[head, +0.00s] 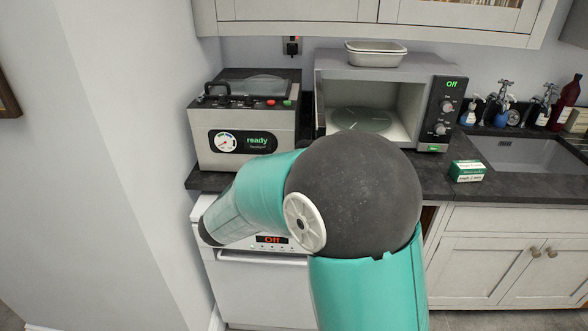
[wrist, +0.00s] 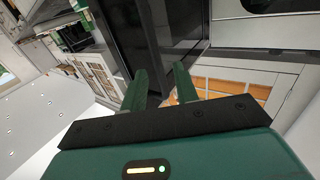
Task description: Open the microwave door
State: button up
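The grey microwave (head: 420,70) stands on the counter in the head view. Its front is uncovered, and the glass turntable (head: 362,119) shows inside. The control panel (head: 441,112) at its right reads "Off". The door is not clearly visible in the head view, where my arm covers the area below and in front of the microwave. In the wrist view, a dark glossy panel (wrist: 150,35) stands beyond the fingertips; it may be the microwave door. My gripper (wrist: 160,82) is open, its two green fingers apart with nothing clearly between them. It is hidden in the head view.
A steam device (head: 245,120) reading "ready" stands close left of the microwave. A small green box (head: 467,171) lies right of my arm, before the sink (head: 525,154). A white appliance (head: 262,290) is below the counter.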

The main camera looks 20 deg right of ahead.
jog(key=v, duration=0.8)
jog(key=shift+s+a, duration=0.2)
jog(key=a+r+n+t+y, duration=0.55)
jog(key=r+n+y, duration=0.35)
jog(key=y, duration=0.7)
jog(key=s+d+f+n+g, duration=0.1)
jog(key=s+d+f+g, duration=0.1)
jog(key=s, duration=0.5)
jog(key=s+d+f+n+g, duration=0.1)
jog(key=s+d+f+g, duration=0.2)
jog(key=s, duration=0.4)
jog(key=s+d+f+g, duration=0.2)
jog(key=s+f+g, duration=0.1)
jog(key=s, duration=0.5)
jog(key=shift+d+n+g+h, duration=0.3)
jog(key=shift+n+g, duration=0.1)
jog(key=shift+g, duration=0.15)
